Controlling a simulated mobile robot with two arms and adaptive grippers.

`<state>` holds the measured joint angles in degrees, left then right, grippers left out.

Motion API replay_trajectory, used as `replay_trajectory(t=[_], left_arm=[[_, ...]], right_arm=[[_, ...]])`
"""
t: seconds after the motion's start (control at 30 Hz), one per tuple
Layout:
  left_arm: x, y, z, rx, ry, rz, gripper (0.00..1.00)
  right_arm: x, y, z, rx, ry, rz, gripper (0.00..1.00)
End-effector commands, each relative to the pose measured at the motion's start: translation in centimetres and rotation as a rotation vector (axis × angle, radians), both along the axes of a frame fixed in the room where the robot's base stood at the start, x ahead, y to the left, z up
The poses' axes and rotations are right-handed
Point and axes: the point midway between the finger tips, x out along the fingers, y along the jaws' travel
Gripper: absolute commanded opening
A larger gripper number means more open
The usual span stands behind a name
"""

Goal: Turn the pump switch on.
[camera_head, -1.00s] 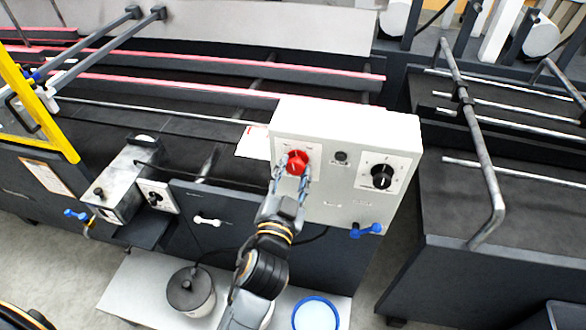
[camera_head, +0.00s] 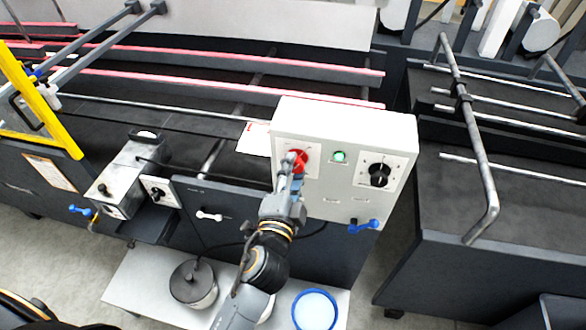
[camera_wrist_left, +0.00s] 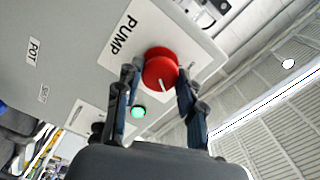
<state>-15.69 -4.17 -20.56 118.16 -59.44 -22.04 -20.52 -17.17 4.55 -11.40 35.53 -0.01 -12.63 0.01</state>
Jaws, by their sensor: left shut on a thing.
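The pump switch is a round red knob (camera_head: 299,160) at the left of a white control box. In the left wrist view the red knob (camera_wrist_left: 160,68) sits by the label PUMP, with a pale pointer line on its face. My left gripper (camera_head: 292,168) is shut on the red knob, one finger on each side of it in the left wrist view (camera_wrist_left: 158,90). A small indicator lamp (camera_head: 339,156) right of the knob glows green; it also shows in the left wrist view (camera_wrist_left: 138,112). My right gripper is not in view.
The white control box (camera_head: 385,130) also carries a black knob (camera_head: 379,174) and a blue-handled valve (camera_head: 363,226). Below stand a lidded pot (camera_head: 193,283) and a blue-rimmed bucket (camera_head: 315,310). A yellow frame (camera_head: 40,105) is at the left.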

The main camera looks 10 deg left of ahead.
Motion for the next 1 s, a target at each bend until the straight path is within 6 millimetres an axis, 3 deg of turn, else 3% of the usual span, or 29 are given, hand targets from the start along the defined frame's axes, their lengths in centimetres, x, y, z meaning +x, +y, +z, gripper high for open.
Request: replay_trajectory(t=[0.63, 0.67, 0.73, 1.0], left_arm=[[0.08, 0.04, 0.26, 0.048, -0.006, 0.0, 0.07], [0.08, 0.04, 0.26, 0.048, -0.006, 0.0, 0.45], [0.07, 0.04, 0.24, 0.047, -0.005, 0.0, 0.59], [0.03, 0.02, 0.11, 0.046, -0.002, 0.0, 0.61]], right_arm=[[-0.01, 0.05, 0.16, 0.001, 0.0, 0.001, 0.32], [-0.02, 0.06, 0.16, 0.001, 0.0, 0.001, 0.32], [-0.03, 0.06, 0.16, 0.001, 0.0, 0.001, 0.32], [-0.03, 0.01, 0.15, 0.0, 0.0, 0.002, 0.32]])
